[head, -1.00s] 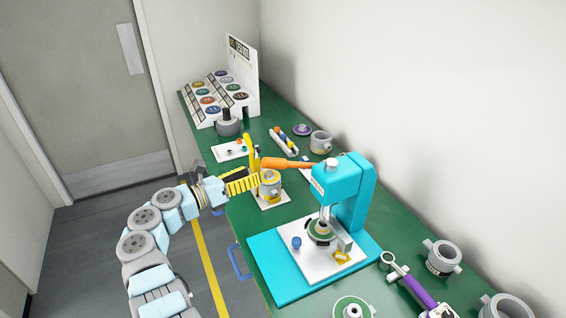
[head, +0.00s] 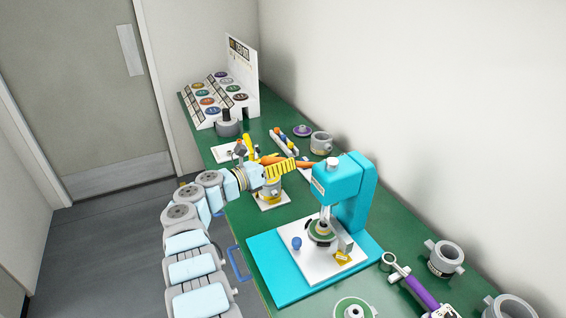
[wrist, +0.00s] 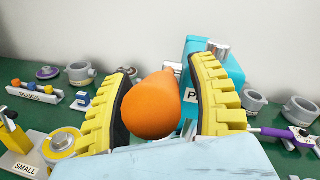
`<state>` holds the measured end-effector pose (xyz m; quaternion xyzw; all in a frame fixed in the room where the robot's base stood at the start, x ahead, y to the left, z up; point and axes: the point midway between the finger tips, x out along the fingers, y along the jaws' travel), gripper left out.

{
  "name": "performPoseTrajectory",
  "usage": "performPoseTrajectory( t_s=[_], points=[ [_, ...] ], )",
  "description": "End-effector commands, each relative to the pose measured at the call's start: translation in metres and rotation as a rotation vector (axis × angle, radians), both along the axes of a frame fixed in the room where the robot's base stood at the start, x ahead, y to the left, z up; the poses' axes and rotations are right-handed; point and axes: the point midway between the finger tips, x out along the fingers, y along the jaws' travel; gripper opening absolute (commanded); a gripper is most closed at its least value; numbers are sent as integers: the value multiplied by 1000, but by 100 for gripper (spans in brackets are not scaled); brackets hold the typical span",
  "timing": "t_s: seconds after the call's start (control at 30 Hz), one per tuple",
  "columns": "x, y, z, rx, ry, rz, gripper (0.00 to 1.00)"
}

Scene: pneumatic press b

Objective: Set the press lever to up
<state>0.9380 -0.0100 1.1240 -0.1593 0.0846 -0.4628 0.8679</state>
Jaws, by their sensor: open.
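The teal press (head: 358,190) stands on a teal base plate on the green bench. Its orange lever (head: 304,163) sticks out to the left from the top of the press, roughly level, partly hidden by my gripper in the head view. My gripper (head: 276,164) is at the lever's free end. In the wrist view the lever's thick orange end (wrist: 152,105) lies between the two open yellow fingers (wrist: 165,95). A gap shows on its right side; on the left it is close to the finger, and I cannot tell if they touch. The press head (wrist: 215,75) is behind it.
A grey and yellow fixture (head: 270,186) stands below my gripper on a white plate. A rack of coloured discs (head: 215,98) is at the far end. Grey rings (head: 443,258) and a purple-handled tool (head: 420,292) lie at the near right. The wall runs behind the bench.

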Motion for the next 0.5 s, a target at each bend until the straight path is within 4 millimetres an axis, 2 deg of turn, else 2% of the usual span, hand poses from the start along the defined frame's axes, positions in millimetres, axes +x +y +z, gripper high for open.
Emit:
performPoseTrajectory(
  t_s=[0.2,0.23,0.4,0.43,0.5],
  points=[
    [0,0,0,0,0,-1,58],
    [0,0,0,0,0,-1,55],
    [0,0,0,0,0,-1,7],
    [0,0,0,0,0,-1,0],
    [0,0,0,0,0,-1,0]
  ],
)
